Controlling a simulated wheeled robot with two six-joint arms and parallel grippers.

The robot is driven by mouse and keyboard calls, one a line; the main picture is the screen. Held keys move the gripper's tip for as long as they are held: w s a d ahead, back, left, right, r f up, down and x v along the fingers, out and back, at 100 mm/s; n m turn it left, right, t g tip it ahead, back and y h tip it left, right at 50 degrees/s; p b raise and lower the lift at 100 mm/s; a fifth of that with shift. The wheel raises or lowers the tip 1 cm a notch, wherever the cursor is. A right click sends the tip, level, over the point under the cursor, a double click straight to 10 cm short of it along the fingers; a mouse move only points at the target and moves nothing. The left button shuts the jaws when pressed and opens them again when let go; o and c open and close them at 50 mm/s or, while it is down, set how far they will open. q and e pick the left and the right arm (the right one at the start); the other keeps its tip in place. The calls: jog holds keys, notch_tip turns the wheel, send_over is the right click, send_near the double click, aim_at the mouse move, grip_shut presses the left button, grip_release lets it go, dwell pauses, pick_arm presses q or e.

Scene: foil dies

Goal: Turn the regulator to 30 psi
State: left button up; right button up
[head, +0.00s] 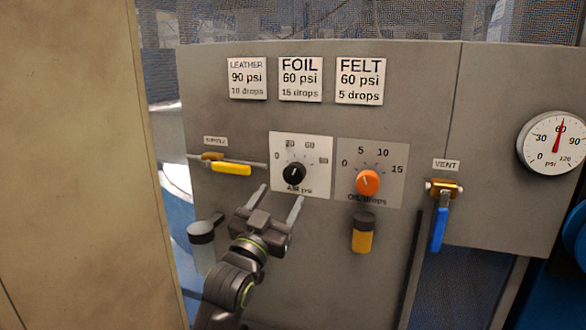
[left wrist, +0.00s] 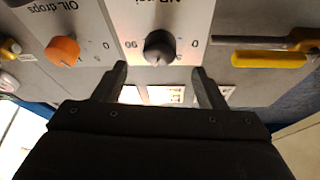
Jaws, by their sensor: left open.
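The regulator is a black round knob (head: 294,173) on a white plate marked 0, 30, 60 and 90, with "AIR psi" below it. It also shows in the left wrist view (left wrist: 160,46), where the panel appears upside down. The knob's setting is too small to read surely. The pressure gauge (head: 553,143) at the right has its red needle near 60. My left gripper (head: 280,197) is open and empty, just below and in front of the knob. In the left wrist view, its fingers (left wrist: 160,78) stand apart with the knob beyond the gap. My right gripper is not in view.
An orange oil knob (head: 367,183) sits right of the regulator, above a yellow-and-black cylinder (head: 362,234). A yellow supply lever (head: 231,168) is at the left, and a blue-handled vent valve (head: 439,228) at the right. Leather, foil and felt cards (head: 300,79) hang above.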

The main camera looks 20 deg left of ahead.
aim_at(292, 178)
pick_arm(q)
jog(key=p+x, duration=0.2)
jog(key=x, duration=0.4)
jog(key=shift+w+r, duration=0.25)
jog(key=shift+w, duration=0.1)
jog(key=shift+w+d+r+p, duration=0.15)
jog(key=shift+w+p, duration=0.2)
jog(key=shift+w, duration=0.25)
jog(key=c, duration=1)
